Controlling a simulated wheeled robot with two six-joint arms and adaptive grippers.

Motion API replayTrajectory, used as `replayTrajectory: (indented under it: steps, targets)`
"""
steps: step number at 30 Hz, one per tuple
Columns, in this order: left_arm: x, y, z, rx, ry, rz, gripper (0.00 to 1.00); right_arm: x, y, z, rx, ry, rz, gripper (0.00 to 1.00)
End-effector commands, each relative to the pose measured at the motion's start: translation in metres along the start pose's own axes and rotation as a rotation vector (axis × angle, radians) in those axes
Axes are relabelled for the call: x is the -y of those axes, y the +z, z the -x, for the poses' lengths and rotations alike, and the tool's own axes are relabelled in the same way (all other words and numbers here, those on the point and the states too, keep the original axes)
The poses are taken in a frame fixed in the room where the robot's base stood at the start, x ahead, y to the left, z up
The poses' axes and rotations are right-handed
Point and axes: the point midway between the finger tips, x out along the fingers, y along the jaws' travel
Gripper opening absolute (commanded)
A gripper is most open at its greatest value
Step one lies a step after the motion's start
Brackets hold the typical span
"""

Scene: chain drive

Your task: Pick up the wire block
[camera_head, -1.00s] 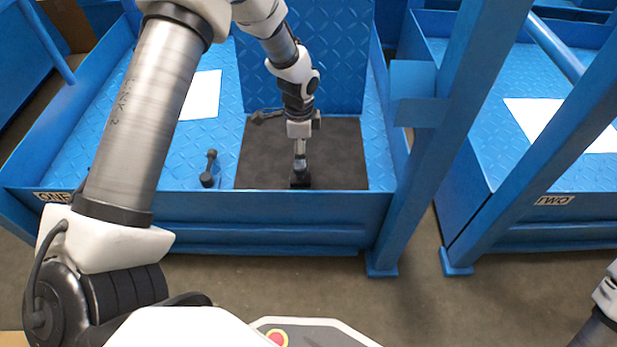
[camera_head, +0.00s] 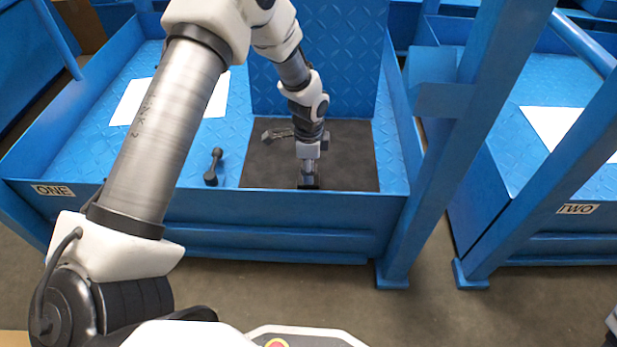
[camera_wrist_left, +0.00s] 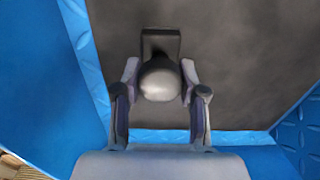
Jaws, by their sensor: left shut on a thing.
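The wire block appears as a dark base with a rounded grey knob on top. It stands on a dark mat (camera_head: 345,165) in the blue bay labelled ONE. In the head view its dark base (camera_head: 309,184) shows just below my left gripper (camera_head: 308,166), which points down at it. In the left wrist view the knob (camera_wrist_left: 159,80) sits between the fingers of my left gripper (camera_wrist_left: 160,82), with the square base (camera_wrist_left: 160,40) beyond it. The left gripper is shut on the knob. The block appears to rest on the mat. My right gripper is not in view.
A dark, dumbbell-shaped thing (camera_head: 213,167) lies left of the mat. A white sheet (camera_head: 135,100) lies further left. The bay has a blue front wall (camera_head: 250,215) and a blue back panel (camera_head: 335,70). A thick blue post (camera_head: 455,130) stands to the right.

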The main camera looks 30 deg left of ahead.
Motion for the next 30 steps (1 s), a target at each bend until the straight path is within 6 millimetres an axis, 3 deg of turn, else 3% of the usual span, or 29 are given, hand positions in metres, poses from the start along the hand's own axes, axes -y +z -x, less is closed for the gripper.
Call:
replayTrajectory:
  steps: [8,18,21,29,30]
  targets:
    - [0.0,0.0,0.008,0.0,0.0,0.0,0.0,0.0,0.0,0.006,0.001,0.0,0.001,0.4]
    - [0.001,0.0,0.087,-0.001,-0.002,0.0,0.0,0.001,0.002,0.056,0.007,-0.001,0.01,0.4]
    - [0.0,0.0,0.099,-0.001,0.0,0.0,0.0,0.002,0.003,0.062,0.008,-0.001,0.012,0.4]
    - [0.0,0.0,0.1,0.0,0.001,0.0,0.0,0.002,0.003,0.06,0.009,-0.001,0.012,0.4]
    - [0.0,0.0,0.1,0.0,0.001,0.0,0.3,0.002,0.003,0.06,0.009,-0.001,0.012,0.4]
